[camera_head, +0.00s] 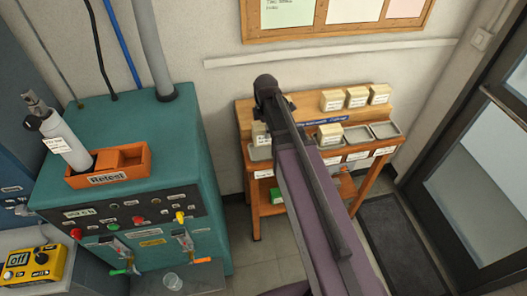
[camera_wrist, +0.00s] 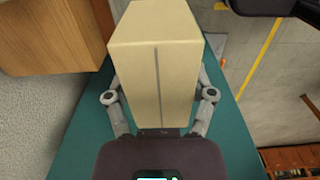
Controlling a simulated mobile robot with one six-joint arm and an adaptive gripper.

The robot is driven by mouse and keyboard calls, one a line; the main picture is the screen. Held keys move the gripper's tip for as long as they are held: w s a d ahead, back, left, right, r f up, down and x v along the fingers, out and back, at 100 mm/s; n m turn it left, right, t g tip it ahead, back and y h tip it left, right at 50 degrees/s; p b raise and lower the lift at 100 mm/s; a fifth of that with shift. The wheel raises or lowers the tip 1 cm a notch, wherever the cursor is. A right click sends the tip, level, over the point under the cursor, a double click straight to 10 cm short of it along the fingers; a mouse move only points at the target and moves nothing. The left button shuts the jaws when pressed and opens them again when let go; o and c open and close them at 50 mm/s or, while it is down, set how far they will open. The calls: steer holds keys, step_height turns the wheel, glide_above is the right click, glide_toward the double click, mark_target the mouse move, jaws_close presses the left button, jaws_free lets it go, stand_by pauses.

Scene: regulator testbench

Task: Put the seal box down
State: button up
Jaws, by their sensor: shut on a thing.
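In the wrist view a plain beige box (camera_wrist: 155,75) with a dark seam down its near face sits between the two fingers of my gripper (camera_wrist: 158,95). The gripper is shut on it, and the fingertips are partly hidden by the box. In the head view my arm reaches over the wooden bench (camera_head: 245,113) and hides the gripper.
Three labelled boxes (camera_head: 357,97) stand on the bench's upper shelf. Another box (camera_head: 330,134) stands right of my arm, beside empty grey trays (camera_head: 385,130). A teal machine (camera_head: 140,215) with an orange holder (camera_head: 108,166) is at left. A glass door (camera_head: 480,160) is at right.

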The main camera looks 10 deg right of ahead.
steer(key=s+f+b, duration=0.5)
steer(key=s, duration=0.8)
steer(key=shift+f, duration=0.15)
steer(key=w, duration=0.5)
steer(key=w+f+b, duration=0.1)
steer(key=w, duration=0.8)
steer(key=shift+w+d+f+b, duration=0.15)
steer(key=shift+w+f+b, duration=0.05)
steer(key=shift+w+b, duration=0.15)
steer(key=shift+w, duration=0.45)
steer(key=shift+w+f, duration=0.25)
steer(key=shift+w, duration=0.05)
steer(key=shift+s+f+b, duration=0.15)
steer(key=shift+f+b, duration=1.45)
steer(key=shift+b, duration=0.25)
